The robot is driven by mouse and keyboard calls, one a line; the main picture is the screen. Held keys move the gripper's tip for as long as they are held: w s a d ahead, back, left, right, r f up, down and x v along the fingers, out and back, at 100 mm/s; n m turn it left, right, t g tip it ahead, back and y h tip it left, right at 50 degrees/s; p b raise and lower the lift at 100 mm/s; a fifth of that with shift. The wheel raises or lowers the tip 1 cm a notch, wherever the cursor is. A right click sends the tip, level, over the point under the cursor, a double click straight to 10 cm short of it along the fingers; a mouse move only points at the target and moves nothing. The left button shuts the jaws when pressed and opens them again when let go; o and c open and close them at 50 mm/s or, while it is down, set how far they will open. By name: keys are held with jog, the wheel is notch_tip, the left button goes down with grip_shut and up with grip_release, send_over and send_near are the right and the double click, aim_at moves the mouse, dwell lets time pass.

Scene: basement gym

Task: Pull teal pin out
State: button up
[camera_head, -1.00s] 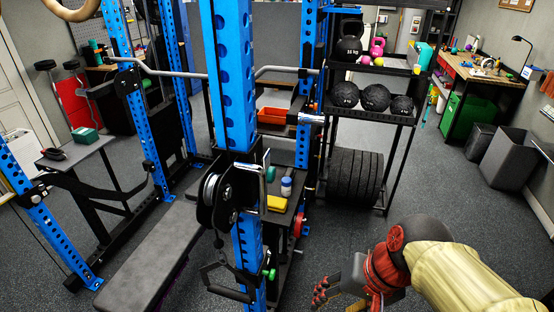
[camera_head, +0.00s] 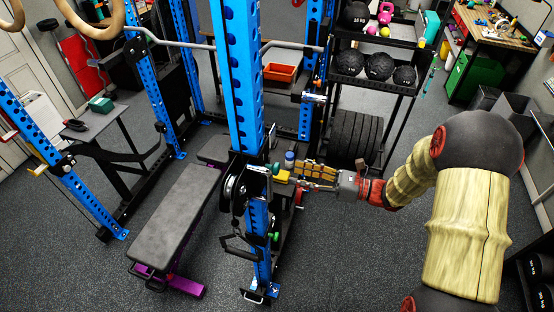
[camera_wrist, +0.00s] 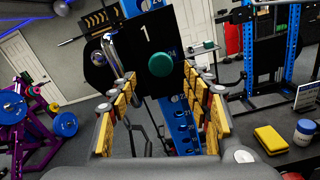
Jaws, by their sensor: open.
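The teal pin (camera_wrist: 161,64) shows its round knob end-on in the wrist view, in front of a black plate marked "1" on the blue rack post. In the head view a small teal knob (camera_head: 276,168) sits at the right side of the post. My gripper (camera_wrist: 160,88) is open and empty, its yellow-padded fingers spread left and right below the knob in the picture. The knob appears beyond the fingertips, with no contact visible. In the head view my gripper (camera_head: 298,178) reaches in from the right, close to the post.
A black pulley (camera_head: 235,190) and a hanging handle (camera_head: 240,245) are on the post.

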aim_at(279, 169)
jog(key=x, duration=0.7)
jog(key=shift+w+a+f+p, duration=0.1)
jog(key=shift+w+a+p, duration=0.1)
jog(key=shift+a+p, duration=0.15)
jog(key=c, duration=0.3)
grip_shut()
